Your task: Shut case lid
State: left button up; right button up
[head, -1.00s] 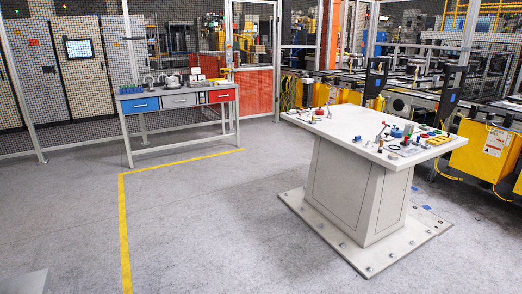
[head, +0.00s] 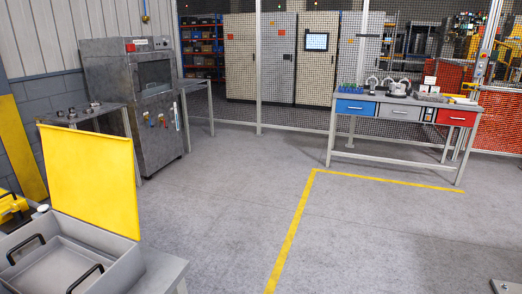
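In the head view a grey case (head: 112,240) stands at the lower left on a grey surface. Its yellow lid (head: 92,178) stands up, open, along the far side. Inside the case is a grey tray or insert with two black handles (head: 84,278). The case's near part is cut off by the frame's lower edge. Neither of my grippers shows in the view.
A yellow object (head: 12,208) lies left of the case. Behind stand a grey cabinet machine (head: 150,95) and a small metal table (head: 85,115). A workbench (head: 402,104) with drawers stands at the back right. The floor (head: 220,220) between is clear.

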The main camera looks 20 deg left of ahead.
aim_at(90, 175)
jog(key=i+u, duration=0.3)
jog(key=u, duration=0.15)
jog(key=i+l+u, duration=0.2)
jog(key=u, duration=0.3)
jog(key=i+l+u, duration=0.3)
jog(key=u, duration=0.15)
jog(key=i+l+u, duration=0.15)
jog(key=l+u, duration=0.15)
jog(key=u, duration=0.2)
jog(key=i+l+u, duration=0.15)
jog(key=l+u, duration=0.3)
jog(key=j, duration=0.05)
